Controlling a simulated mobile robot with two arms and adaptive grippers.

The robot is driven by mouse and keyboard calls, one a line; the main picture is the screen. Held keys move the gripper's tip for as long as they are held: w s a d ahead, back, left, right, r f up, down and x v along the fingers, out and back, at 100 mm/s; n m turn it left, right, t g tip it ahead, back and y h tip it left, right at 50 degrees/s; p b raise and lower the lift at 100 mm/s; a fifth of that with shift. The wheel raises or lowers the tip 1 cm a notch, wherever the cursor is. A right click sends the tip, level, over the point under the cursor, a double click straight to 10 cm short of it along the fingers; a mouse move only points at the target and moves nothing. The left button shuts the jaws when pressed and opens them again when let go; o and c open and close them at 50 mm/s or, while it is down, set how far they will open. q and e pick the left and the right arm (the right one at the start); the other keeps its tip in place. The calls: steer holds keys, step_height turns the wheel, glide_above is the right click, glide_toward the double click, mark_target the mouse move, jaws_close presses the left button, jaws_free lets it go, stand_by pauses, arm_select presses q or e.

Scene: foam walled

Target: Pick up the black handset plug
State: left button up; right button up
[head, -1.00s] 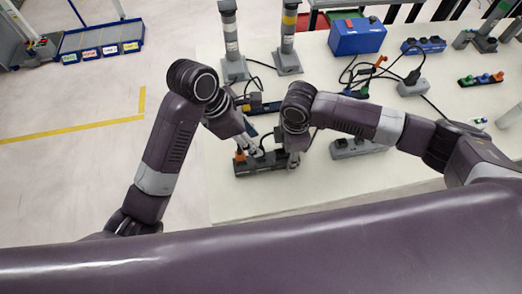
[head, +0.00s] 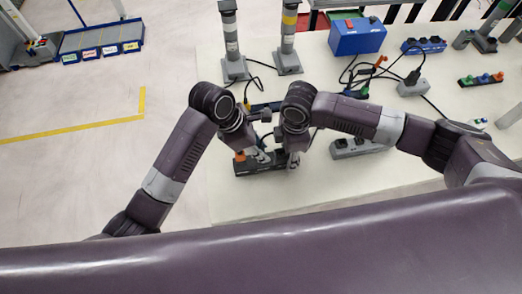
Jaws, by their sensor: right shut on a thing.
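A dark socket strip (head: 256,169) lies near the front edge of the table, with an orange plug (head: 240,157) at its left end. My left gripper (head: 262,157) points down over the middle of the strip; its fingertips are too small to tell open from shut. My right gripper (head: 293,161) is shut at the right end of the strip, apparently on it. I cannot make out the black handset plug; it may be hidden by my grippers and wrists.
A grey socket block (head: 358,149) stands to the right, under my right forearm. Two striped posts (head: 231,45) (head: 288,40), a blue box (head: 357,37) and tangled black cables are farther back. Bare table lies at the front right.

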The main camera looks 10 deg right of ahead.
arm_select(q)
jaws_close()
step_height(320, 180, up, 10)
steer(key=shift+r, duration=0.1)
arm_select(e)
steer(key=o, duration=1.4)
step_height(320, 180, up, 12)
